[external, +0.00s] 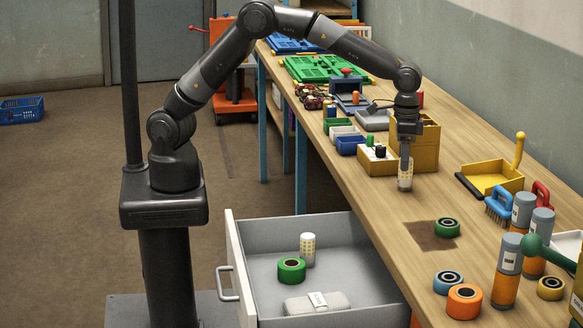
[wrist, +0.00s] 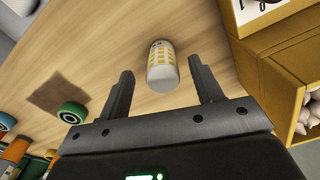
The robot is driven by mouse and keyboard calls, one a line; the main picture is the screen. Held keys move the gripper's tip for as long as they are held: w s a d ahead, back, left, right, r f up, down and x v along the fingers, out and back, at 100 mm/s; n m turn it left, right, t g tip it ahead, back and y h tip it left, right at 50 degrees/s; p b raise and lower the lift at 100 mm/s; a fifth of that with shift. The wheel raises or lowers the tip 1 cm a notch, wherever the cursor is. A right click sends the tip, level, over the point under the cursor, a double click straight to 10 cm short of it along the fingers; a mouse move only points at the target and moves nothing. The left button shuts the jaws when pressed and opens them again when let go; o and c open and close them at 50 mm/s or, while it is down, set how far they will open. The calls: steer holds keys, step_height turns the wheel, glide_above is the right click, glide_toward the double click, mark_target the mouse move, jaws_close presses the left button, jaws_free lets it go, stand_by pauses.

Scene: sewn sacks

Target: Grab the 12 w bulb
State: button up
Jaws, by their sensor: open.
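A white cylinder with yellow marks (external: 405,183) stands on the workbench beside the yellow bin. It is probably the bulb, but I cannot read a wattage on it. In the wrist view the same cylinder (wrist: 161,68) shows between my two fingers, with a gap on each side. My gripper (external: 405,160) is open, points down over it and partly hides it in the external view. My open fingers also show in the wrist view (wrist: 161,75).
The open drawer (external: 240,262) also holds a green tape roll (external: 291,270) and a grey case (external: 317,303). The yellow bin (external: 427,148) stands close behind my gripper. Tape rolls, grey-orange cylinders and a yellow dustpan (external: 491,178) stand to the right.

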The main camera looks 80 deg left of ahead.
mark_target(405, 173)
steer(key=shift+w+f, duration=0.15)
steer(key=shift+f, duration=1.2)
steer(key=shift+w+f, duration=0.15)
steer(key=shift+f, duration=1.15)
steer(key=c, duration=1.1)
steer(key=shift+r, duration=0.15)
